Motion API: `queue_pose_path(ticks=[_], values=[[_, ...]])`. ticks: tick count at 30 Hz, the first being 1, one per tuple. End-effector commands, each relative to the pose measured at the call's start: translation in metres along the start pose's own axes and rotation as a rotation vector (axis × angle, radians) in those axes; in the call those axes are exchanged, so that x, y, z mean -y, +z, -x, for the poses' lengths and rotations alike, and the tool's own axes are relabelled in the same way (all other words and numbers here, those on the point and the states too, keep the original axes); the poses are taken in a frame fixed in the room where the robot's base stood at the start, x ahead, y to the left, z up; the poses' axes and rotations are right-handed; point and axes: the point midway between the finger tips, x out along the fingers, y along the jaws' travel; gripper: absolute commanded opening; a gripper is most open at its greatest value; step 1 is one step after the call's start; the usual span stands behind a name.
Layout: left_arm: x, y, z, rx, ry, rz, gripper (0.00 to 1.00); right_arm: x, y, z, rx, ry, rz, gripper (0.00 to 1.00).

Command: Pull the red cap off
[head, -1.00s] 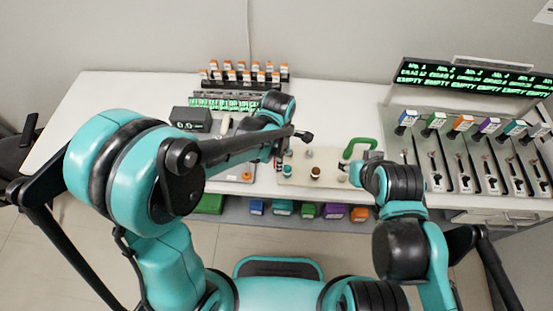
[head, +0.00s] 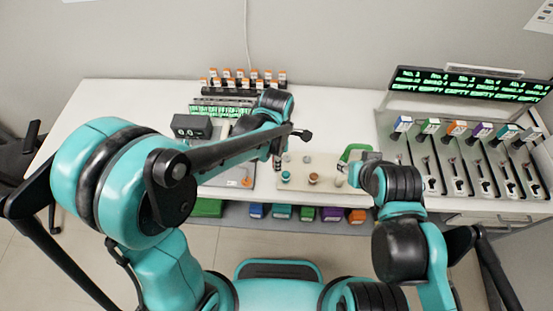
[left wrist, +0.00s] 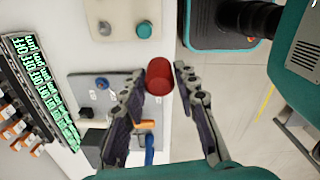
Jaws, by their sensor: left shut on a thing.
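The red cap (left wrist: 159,76) is a short red cylinder. In the left wrist view it sits between the two fingertips of my left gripper (left wrist: 157,84), which is shut on it. Its far side and anything under it are hidden. In the head view my left gripper (head: 277,158) is over the bench, left of the beige board, mostly hidden by my arm; I cannot make out the cap there. My right gripper (head: 355,177) is at the right end of the board, by a green handle; its fingers are too hidden to judge.
The beige board (head: 300,161) carries a teal-topped piece (head: 286,176) and a brown-topped piece (head: 314,179). A grey panel with a blue knob (left wrist: 102,83) is beside the cap. Orange-capped bottles (head: 240,75) stand behind. Dispensers with levers (head: 455,160) fill the right side.

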Motion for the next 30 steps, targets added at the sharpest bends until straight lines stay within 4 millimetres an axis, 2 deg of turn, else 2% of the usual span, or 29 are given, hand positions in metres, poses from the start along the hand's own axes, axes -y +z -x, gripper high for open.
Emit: queue_pose_path(ticks=[10, 20, 30], values=[[0.000, 0.000, 0.002, 0.000, 0.000, 0.000, 0.01, 0.000, -0.001, 0.001, 0.000, 0.000, 0.000, 0.40], [0.000, 0.000, 0.030, 0.000, 0.000, 0.000, 0.01, 0.000, -0.013, 0.018, 0.000, 0.000, 0.000, 0.40], [0.000, 0.000, 0.030, 0.000, 0.000, 0.000, 0.01, 0.000, -0.012, 0.017, 0.000, 0.000, 0.000, 0.40]])
